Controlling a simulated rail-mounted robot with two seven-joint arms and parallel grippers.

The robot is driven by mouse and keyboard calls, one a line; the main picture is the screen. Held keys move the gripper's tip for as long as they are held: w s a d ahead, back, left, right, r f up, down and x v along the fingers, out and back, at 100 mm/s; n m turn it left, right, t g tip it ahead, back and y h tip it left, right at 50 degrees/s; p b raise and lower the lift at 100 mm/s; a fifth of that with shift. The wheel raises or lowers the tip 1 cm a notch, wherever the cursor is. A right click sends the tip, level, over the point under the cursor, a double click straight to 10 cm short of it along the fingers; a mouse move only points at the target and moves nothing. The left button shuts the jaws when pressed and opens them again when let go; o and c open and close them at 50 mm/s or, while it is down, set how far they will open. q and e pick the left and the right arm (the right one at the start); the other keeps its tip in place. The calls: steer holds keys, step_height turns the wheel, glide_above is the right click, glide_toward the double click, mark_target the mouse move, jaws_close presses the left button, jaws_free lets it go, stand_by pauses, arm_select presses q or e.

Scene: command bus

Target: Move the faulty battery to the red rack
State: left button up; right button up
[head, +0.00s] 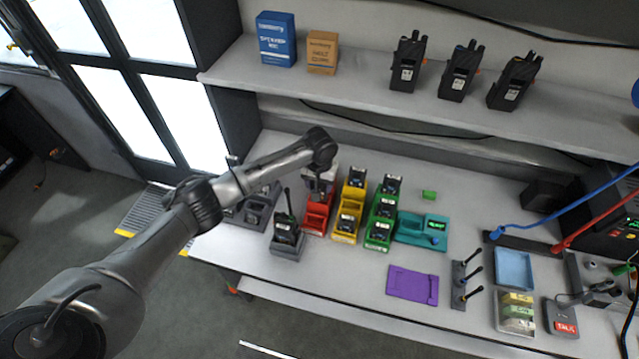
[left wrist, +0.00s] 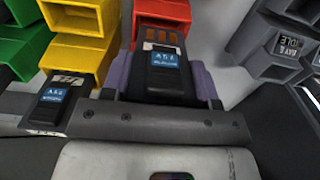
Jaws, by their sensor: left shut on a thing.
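My left gripper (head: 322,188) is over the red rack (head: 318,220) in the head view. In the left wrist view its purple-padded fingers (left wrist: 165,85) are shut on the sides of a black battery (left wrist: 165,68) with a blue label and copper-coloured contacts. The label is too small to read surely. The red rack (left wrist: 162,12) lies just beyond the battery's contact end in that view. I cannot tell whether the battery touches the rack. The arm partly hides the rack in the head view. My right gripper is not in view.
Yellow rack (head: 345,238) and green rack (head: 377,246), both holding batteries, stand to the right. A radio (head: 286,228) in a grey charger is left of the red rack. A teal device (head: 410,228) and a purple mat (head: 412,284) lie further right.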

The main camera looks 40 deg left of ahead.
arm_select(q)
steer(key=shift+f+b, duration=1)
steer(key=shift+b, duration=0.05)
steer(key=shift+f, duration=0.55)
steer(key=shift+f+p, duration=0.2)
steer(key=shift+p, duration=0.1)
steer(key=o, duration=0.9)
steer(key=shift+o, duration=1.1)
